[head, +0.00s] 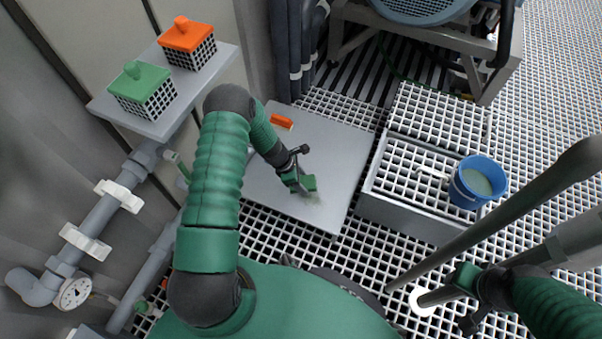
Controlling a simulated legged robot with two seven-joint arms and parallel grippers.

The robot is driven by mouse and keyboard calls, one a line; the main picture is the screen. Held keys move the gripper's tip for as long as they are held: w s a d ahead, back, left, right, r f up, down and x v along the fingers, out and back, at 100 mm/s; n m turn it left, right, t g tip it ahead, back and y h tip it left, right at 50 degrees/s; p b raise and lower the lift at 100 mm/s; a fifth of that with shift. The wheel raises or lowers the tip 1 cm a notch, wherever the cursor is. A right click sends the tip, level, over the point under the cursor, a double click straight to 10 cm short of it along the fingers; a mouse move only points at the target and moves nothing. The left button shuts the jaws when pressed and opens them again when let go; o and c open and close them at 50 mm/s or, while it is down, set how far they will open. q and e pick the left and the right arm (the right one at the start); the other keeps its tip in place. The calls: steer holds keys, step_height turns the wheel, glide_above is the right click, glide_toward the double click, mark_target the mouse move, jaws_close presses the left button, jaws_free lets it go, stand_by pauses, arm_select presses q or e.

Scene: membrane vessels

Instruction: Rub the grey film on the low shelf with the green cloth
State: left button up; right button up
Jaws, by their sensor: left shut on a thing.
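The low shelf (345,150) is a flat grey plate just above the grating, in the middle of the head view. My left gripper (296,176) reaches down over its front part and is shut on the green cloth (308,184). The cloth is small and partly hidden by the fingers. It is at or just above the plate; I cannot tell if it touches. The grey film (314,198) shows as a faint, dull smudge beside and below the cloth. My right gripper (467,300) is at the lower right by a grey rail; its jaws are unclear.
An orange piece (281,122) lies at the shelf's back left. A blue bucket (478,182) stands on the grating step at right. Green (144,90) and orange (188,44) caged items sit on an upper shelf (222,60). Pipes with a gauge (74,293) run along the left.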

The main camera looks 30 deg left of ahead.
arm_select(q)
step_height(320, 180, up, 2)
steer(key=shift+a+p, duration=0.1)
steer(key=shift+p, duration=0.55)
steer(key=shift+r+p, duration=0.4)
steer(key=shift+r, duration=0.1)
